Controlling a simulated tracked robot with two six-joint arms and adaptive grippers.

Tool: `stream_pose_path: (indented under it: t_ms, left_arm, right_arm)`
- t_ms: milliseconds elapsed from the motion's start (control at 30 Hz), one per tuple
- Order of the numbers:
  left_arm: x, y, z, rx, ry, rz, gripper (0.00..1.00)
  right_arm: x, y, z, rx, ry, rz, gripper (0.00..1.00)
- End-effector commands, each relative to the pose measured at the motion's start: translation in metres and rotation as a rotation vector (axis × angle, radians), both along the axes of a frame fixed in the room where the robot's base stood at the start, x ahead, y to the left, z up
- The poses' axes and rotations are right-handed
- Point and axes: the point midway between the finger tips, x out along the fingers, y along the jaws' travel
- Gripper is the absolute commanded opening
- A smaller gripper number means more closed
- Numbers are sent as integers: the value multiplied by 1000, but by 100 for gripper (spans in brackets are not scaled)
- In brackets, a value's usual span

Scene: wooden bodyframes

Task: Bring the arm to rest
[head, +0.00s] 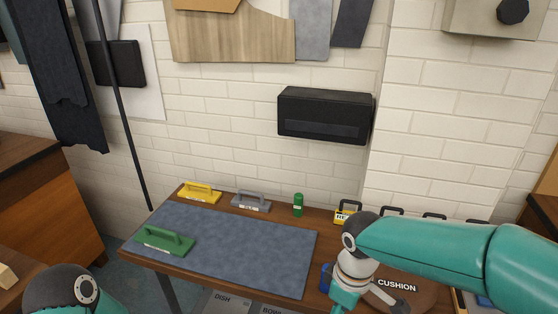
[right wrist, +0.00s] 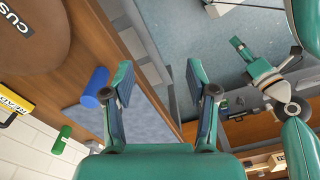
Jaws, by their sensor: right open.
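My right arm (head: 450,250) reaches in from the right over the right part of the table in the head view. Its gripper is mostly cut off at the bottom edge there. In the right wrist view my right gripper (right wrist: 160,85) is open, its two fingers wide apart with nothing between them. A blue cylinder (right wrist: 95,87) appears close beside one finger; I cannot tell whether they touch. My left arm (head: 70,290) shows only as a rounded joint at the lower left. In the right wrist view what looks like my left gripper (right wrist: 240,46) is small, its jaws unclear.
The wooden table (head: 155,258) bears a grey-blue mat (head: 255,250) with a green handled block (head: 165,241). Yellow (head: 200,193) and grey (head: 250,202) handled blocks and a green cylinder (head: 298,205) stand behind. A round brown CUSHION piece (head: 418,294) lies under my right arm.

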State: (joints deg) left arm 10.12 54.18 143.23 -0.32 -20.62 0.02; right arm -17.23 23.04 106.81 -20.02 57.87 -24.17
Motion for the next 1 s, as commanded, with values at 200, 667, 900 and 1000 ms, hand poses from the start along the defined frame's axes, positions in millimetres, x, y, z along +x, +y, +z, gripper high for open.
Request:
stream_pose_path:
  t_ms: [200, 667, 900, 1000]
  left_arm:
    - [1, 0, 0, 0, -1, 0, 63]
    - [0, 0, 0, 0, 0, 0, 63]
    - [0, 0, 0, 0, 0, 0, 63]
    - [0, 0, 0, 0, 0, 0, 63]
  right_arm:
    - [-5, 9, -57, 73, 35, -106, 58]
    - [-78, 17, -229, 280, 152, -696, 58]
    - [-127, 6, -276, 301, 162, -1034, 58]
    - [-134, 1, -281, 301, 157, -1089, 58]
